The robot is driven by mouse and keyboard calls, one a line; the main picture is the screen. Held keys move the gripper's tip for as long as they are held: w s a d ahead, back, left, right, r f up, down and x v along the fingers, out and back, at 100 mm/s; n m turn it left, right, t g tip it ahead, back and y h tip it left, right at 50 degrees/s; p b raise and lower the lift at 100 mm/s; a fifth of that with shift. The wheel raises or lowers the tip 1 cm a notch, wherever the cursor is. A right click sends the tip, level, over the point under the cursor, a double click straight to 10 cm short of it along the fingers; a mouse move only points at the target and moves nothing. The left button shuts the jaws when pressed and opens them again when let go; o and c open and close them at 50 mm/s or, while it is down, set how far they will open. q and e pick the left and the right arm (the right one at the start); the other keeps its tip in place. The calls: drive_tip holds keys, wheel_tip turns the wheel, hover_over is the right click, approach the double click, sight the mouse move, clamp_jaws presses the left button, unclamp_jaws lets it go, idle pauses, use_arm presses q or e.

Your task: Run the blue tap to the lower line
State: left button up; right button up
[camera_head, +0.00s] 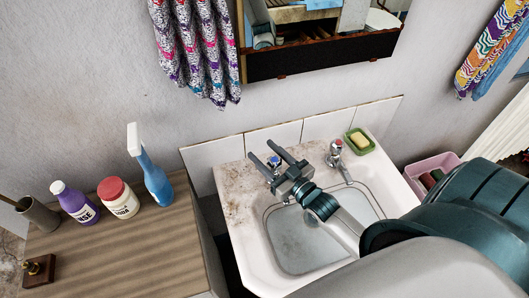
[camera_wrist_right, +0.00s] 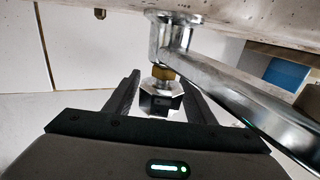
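The blue tap (camera_head: 274,161) stands at the back left of the white washbasin (camera_head: 262,262). My right gripper (camera_head: 261,150) reaches over the basin, its two fingers spread on either side of that tap. In the right wrist view, the tap's faceted metal handle (camera_wrist_right: 160,97) sits between the open fingers (camera_wrist_right: 160,92), with a gap on both sides. The chrome spout (camera_wrist_right: 255,105) runs off to the lower right there. My arm hides part of the basin. I cannot make out a fill line or running water. My left gripper is out of view.
A red-marked tap (camera_head: 336,147) stands to the right, near a green soap dish (camera_head: 360,142). A wooden counter (camera_head: 120,250) at left holds a blue spray bottle (camera_head: 155,180), a red-lidded jar (camera_head: 117,199) and a purple bottle (camera_head: 75,205). A mirror (camera_head: 315,50) hangs above.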

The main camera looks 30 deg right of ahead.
drive_tip(key=shift+s, duration=0.1)
idle(0.3)
drive_tip(key=shift+s+d+f+b, duration=0.1)
drive_tip(key=shift+s+b, duration=0.2)
drive_tip(key=shift+s, duration=0.3)
drive_tip(key=s+d+b, duration=0.2)
drive_tip(key=s+b, duration=0.2)
drive_tip(key=s, duration=1.1)
drive_tip(key=shift+s+r, duration=0.2)
drive_tip(key=shift+s, duration=0.2)
